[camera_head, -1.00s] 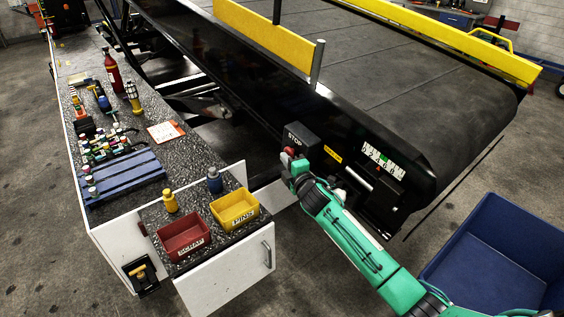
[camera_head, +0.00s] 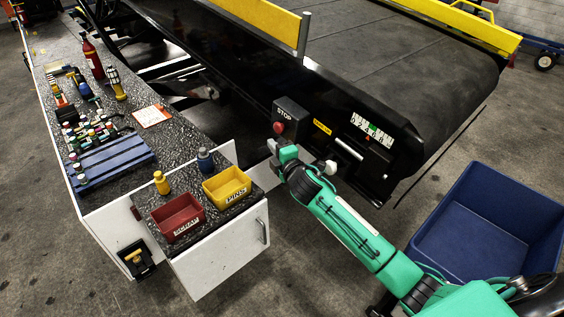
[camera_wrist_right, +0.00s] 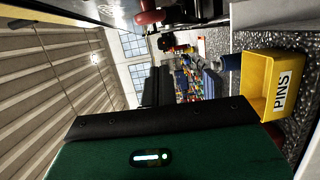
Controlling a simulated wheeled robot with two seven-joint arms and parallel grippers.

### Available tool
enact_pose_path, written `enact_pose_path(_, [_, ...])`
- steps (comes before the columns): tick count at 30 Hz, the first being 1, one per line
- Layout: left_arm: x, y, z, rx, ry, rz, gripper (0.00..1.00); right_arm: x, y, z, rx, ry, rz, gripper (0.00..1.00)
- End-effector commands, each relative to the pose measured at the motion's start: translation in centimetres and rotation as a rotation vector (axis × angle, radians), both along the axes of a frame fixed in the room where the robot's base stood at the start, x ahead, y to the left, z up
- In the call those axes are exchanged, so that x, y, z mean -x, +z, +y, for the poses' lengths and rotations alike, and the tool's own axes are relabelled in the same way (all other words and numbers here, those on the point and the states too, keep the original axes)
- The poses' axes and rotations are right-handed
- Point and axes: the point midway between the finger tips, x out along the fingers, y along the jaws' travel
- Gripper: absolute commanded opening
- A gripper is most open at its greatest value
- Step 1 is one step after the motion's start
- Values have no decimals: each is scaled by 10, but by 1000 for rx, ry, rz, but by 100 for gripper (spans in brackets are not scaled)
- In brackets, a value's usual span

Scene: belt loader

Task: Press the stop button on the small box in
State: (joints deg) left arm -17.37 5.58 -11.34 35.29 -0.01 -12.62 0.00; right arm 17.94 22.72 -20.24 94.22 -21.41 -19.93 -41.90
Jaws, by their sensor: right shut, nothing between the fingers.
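The small black box marked STOP (camera_head: 291,112) is fixed to the side of the belt loader. Its round red button (camera_head: 279,128) faces left in the head view and is fully visible. The button also shows at the top of the right wrist view (camera_wrist_right: 150,17). My right gripper (camera_head: 274,148) is shut and empty, its tip just below the button with a small apparent gap. In the right wrist view its dark fingers (camera_wrist_right: 156,88) point up the picture, below the button. My left gripper is not in view.
A yellow PINS bin (camera_head: 227,187) and a red bin (camera_head: 177,219) stand on the cabinet top at left. A speckled workbench (camera_head: 141,137) holds tools and bottles. A blue crate (camera_head: 487,225) stands on the floor at right. A white-tipped lever (camera_head: 329,167) is close to my wrist.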

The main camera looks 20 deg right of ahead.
Motion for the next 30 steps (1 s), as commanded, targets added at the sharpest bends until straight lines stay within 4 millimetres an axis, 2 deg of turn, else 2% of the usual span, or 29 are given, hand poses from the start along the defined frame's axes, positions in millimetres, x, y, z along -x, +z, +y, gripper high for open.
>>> enact_pose_path(6, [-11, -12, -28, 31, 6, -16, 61, 36, -3, -3, -1, 3, 0, 0])
enact_pose_path(12, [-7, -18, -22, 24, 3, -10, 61, 57, -1, -4, -2, 3, 0, 0])
enact_pose_path(18, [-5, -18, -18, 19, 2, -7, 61, 63, 0, -5, -2, 2, 1, 0])
enact_pose_path(30, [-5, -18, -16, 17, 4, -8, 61, 63, 0, -5, -2, 2, 0, 0])
